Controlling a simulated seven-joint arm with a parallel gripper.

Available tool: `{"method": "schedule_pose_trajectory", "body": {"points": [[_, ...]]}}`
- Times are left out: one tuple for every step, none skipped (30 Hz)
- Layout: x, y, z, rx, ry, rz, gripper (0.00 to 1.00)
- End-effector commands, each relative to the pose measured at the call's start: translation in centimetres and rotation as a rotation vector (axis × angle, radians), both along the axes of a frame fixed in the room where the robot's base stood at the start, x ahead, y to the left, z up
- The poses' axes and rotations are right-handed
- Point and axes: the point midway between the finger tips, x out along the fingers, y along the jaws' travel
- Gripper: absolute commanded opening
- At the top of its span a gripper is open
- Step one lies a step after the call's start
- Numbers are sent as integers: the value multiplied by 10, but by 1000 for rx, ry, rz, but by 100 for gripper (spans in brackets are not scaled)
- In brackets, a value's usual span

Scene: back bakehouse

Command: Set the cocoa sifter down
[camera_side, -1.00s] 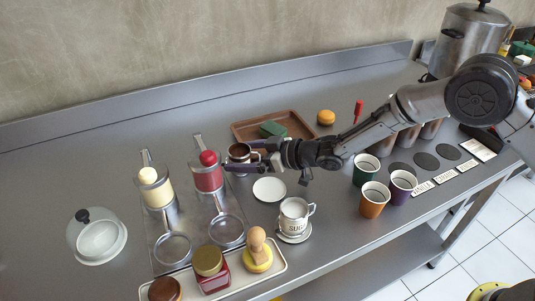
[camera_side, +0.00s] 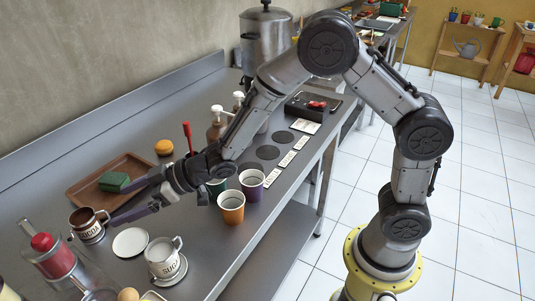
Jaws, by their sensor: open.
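The cocoa sifter (camera_side: 86,224), a small cup with a dark brown top and a pale lettered band, stands upright at the left of the steel counter. It appears to rest on a small saucer, mostly hidden beneath it. My gripper (camera_side: 118,206) is open just right of the sifter, its two long dark fingers spread and pointing left towards it. Nothing shows between the fingers. I cannot tell whether the lower fingertip touches the sifter's handle side. An empty white saucer (camera_side: 130,242) lies right of the sifter. The white sugar sifter (camera_side: 163,258) stands on its own saucer nearer the front.
Green, purple (camera_side: 252,184) and orange (camera_side: 231,207) cups stand under and right of my wrist. A red-topped dispenser (camera_side: 50,256) is front left. Bare counter lies between the saucers and cups.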

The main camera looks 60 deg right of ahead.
Motion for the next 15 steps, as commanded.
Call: {"method": "schedule_pose_trajectory", "body": {"points": [[1,-6,8,-10,-4,-19,99],[2,-12,12,-21,-3,-35,99],[2,-23,21,-39,0,-67,99],[1,-34,29,-57,4,-97,99],[-1,-47,38,-77,11,-131,99],[-5,-66,51,-107,24,-183,99],[-11,-82,61,-127,38,-226,99],[-18,-98,71,-148,54,-269,99],[-31,-119,82,-175,83,-327,99],[-42,-135,90,-192,104,-367,99],[-55,-149,97,-207,130,-405,99],[-73,-168,104,-224,167,-454,99],[-89,-180,109,-234,197,-487,99],[-106,-191,113,-242,228,-520,99],[-129,-205,117,-251,271,-558,99]]}}
